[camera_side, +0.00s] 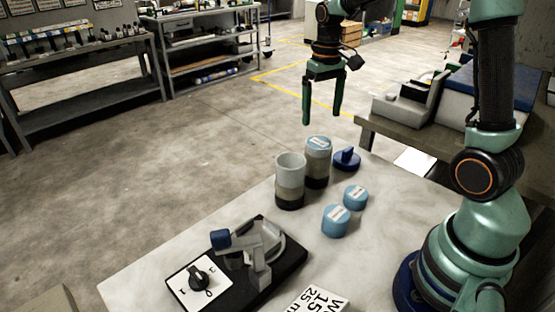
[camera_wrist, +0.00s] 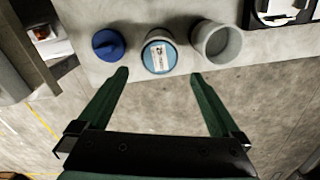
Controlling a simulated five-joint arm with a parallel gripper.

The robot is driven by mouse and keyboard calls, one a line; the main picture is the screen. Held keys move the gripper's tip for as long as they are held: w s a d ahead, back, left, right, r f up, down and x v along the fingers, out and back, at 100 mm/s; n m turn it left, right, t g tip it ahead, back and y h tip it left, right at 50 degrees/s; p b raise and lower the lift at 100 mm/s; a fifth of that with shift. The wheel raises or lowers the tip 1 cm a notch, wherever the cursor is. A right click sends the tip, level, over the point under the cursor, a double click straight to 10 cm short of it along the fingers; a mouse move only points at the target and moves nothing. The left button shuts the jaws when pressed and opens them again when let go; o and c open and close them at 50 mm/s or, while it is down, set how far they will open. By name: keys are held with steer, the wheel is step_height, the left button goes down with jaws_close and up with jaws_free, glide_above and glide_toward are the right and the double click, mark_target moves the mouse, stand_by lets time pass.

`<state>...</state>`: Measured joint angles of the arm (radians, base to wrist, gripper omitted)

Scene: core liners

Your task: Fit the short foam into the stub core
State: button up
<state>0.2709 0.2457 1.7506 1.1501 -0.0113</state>
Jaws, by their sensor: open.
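My gripper (camera_side: 321,116) is open and empty, high above the back of the table; its two fingers also show in the wrist view (camera_wrist: 160,75). Just beyond the fingertips there stands a grey core with a dark base (camera_side: 317,172), its top filled by a labelled light-blue foam (camera_side: 318,142), also in the wrist view (camera_wrist: 159,56). Next to it stands an open, empty-looking grey core (camera_side: 290,178), its hollow visible in the wrist view (camera_wrist: 216,42). Two loose blue foams stand nearer: a smaller one (camera_side: 355,197) and a taller one (camera_side: 336,221). Which core is the stub is unclear.
A black-based fixture with a dial (camera_side: 250,265) and a printed card (camera_side: 318,299) occupy the front. A bench (camera_side: 435,147) stands at the back right.

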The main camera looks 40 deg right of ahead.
steer(key=s+a+r+n+t, duration=0.1)
steer(key=s+a+r+t, duration=0.1)
steer(key=s+a+r, duration=0.4)
steer(key=s+a+n+t, duration=0.2)
steer(key=s+a+t, duration=0.1)
steer(key=s+a, duration=0.2)
steer(key=shift+t, duration=0.3)
